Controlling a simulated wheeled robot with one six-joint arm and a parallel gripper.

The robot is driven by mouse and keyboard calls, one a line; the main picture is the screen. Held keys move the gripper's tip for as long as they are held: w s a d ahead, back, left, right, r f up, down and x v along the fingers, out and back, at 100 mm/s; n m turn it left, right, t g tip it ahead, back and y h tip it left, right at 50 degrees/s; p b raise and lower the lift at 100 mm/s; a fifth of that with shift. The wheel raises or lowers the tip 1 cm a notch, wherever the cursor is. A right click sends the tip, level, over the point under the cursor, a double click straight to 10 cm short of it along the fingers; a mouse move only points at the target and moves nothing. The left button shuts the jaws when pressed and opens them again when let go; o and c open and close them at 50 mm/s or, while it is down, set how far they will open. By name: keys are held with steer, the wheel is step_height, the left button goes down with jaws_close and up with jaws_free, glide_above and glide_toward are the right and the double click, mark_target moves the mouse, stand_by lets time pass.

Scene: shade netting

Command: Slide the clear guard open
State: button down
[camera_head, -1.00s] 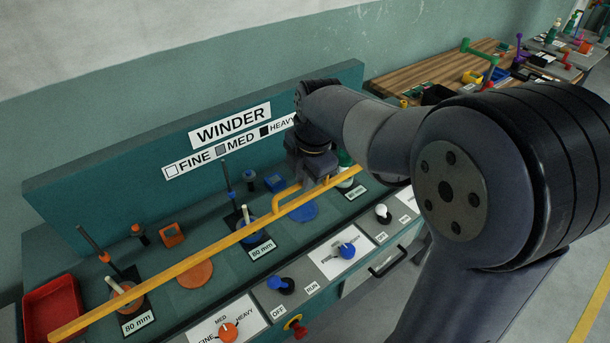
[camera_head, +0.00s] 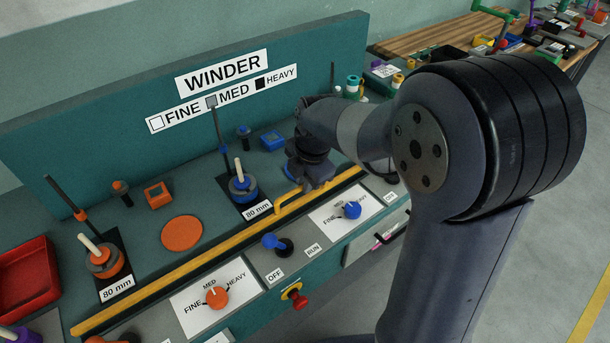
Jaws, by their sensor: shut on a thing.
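The clear guard shows mainly as its yellow front rail (camera_head: 185,266), which runs diagonally along the front of the winder's deck. Its transparent pane is hard to make out. The fingertips are small and partly hidden by my wrist.
Behind the rail stand an orange spool (camera_head: 105,262) and a blue spool (camera_head: 243,188) on spindles with tall posts. In front are an orange knob (camera_head: 216,297), blue knobs and a red stop button (camera_head: 295,297). A red tray (camera_head: 28,278) sits at left.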

steer(key=shift+f, duration=0.35)
steer(key=c, duration=1.5)
jaws_free()
steer(key=shift+o, duration=0.2)
steer(key=shift+r, duration=0.15)
step_height(320, 180, up, 10)
steer(key=s+d, duration=0.1)
steer(key=shift+s+r+p, duration=0.2)
steer(key=shift+s+p, duration=0.2)
steer(key=shift+d, duration=0.1)
